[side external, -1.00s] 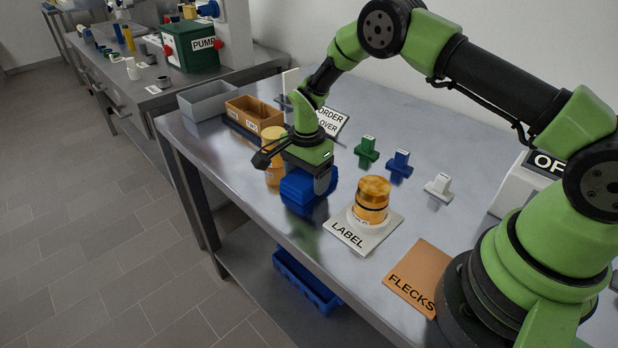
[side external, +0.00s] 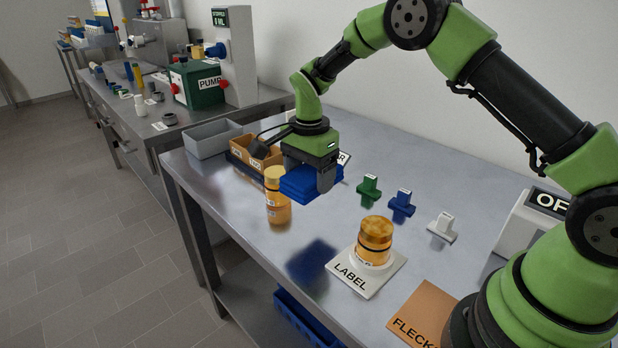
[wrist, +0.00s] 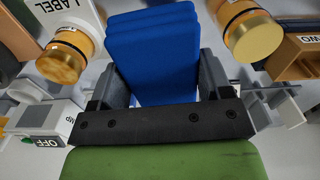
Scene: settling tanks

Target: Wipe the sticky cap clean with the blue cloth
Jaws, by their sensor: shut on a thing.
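My gripper (side external: 312,180) is shut on the folded blue cloth (side external: 304,184) and holds it above the table. In the wrist view the cloth (wrist: 152,55) is clamped between the fingers (wrist: 157,95). An amber jar with a mottled gold-orange cap (side external: 377,224) stands upright in a white ring on the LABEL plate (side external: 345,284), right of and nearer than the cloth. The same cap (wrist: 61,63) shows at left in the wrist view. A second amber jar (side external: 277,212) with a smoother yellow cap stands just left of the cloth; its cap (wrist: 256,38) shows at right in the wrist view.
An orange FLECKS mat (side external: 425,312) lies at the front right. Green (side external: 369,187), blue (side external: 402,201) and white (side external: 442,226) pieces stand behind the LABEL plate. An orange divided box (side external: 240,145) and grey bin (side external: 206,145) stand at left. Bare table lies below the cloth.

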